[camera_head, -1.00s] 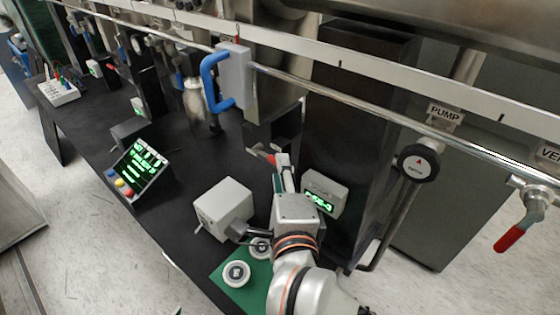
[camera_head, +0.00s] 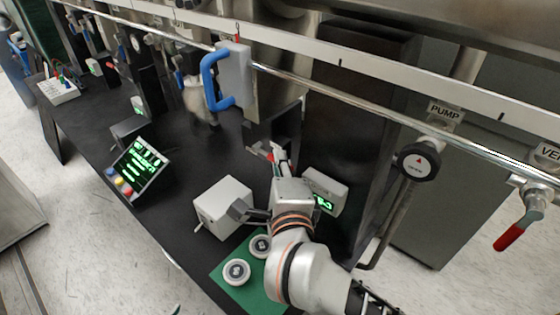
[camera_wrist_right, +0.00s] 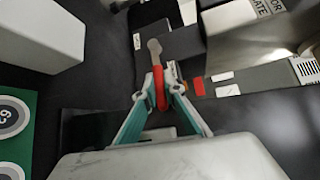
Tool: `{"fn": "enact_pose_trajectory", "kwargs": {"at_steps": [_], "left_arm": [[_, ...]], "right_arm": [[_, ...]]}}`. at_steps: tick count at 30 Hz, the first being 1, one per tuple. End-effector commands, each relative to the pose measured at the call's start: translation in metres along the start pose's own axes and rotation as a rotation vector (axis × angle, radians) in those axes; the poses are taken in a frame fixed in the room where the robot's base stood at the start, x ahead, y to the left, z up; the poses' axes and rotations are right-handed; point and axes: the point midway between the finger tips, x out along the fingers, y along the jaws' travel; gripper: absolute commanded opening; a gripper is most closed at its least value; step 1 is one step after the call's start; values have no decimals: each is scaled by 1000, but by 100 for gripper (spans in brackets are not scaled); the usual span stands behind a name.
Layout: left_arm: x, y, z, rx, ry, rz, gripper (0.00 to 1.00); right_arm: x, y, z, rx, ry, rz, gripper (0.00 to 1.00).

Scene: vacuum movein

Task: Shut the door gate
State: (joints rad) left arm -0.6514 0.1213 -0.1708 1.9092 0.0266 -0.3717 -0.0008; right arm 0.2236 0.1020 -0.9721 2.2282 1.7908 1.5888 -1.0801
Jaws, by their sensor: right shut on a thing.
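In the right wrist view, my right gripper (camera_wrist_right: 158,94) is shut on a red handle (camera_wrist_right: 160,88). A grey metal lever end (camera_wrist_right: 155,50) sticks out beyond the fingertips, in front of a dark block (camera_wrist_right: 170,47). In the head view, my right gripper (camera_head: 276,152) is at the red handle (camera_head: 266,152), low beside a dark housing on the black bench. The lever's pivot and the gate it belongs to cannot be made out. My left gripper is not in view.
A light grey box (camera_head: 222,207) stands left of my right arm, a display box (camera_head: 327,187) right of it. A green mat with round knobs (camera_head: 236,271) lies in front. A metal rail (camera_head: 340,95) with a blue handle (camera_head: 208,80) crosses above. The bench centre (camera_head: 200,160) is clear.

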Motion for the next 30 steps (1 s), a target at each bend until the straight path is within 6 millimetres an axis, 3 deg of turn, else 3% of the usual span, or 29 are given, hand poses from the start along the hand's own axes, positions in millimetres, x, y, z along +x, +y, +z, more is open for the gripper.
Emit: {"fn": "enact_pose_trajectory", "kwargs": {"at_steps": [12, 14, 24, 27, 30], "left_arm": [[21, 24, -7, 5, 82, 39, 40], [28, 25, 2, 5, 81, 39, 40], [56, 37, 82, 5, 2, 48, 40], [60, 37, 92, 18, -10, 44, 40], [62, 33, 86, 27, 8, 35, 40]], "right_arm": [[4, 21, -2, 118, -35, -117, 0], [4, 25, -2, 147, -43, -146, 0], [11, 42, 0, 309, -85, -298, 0], [13, 44, 0, 347, -95, -334, 0], [14, 45, 2, 377, -104, -365, 0]]}}
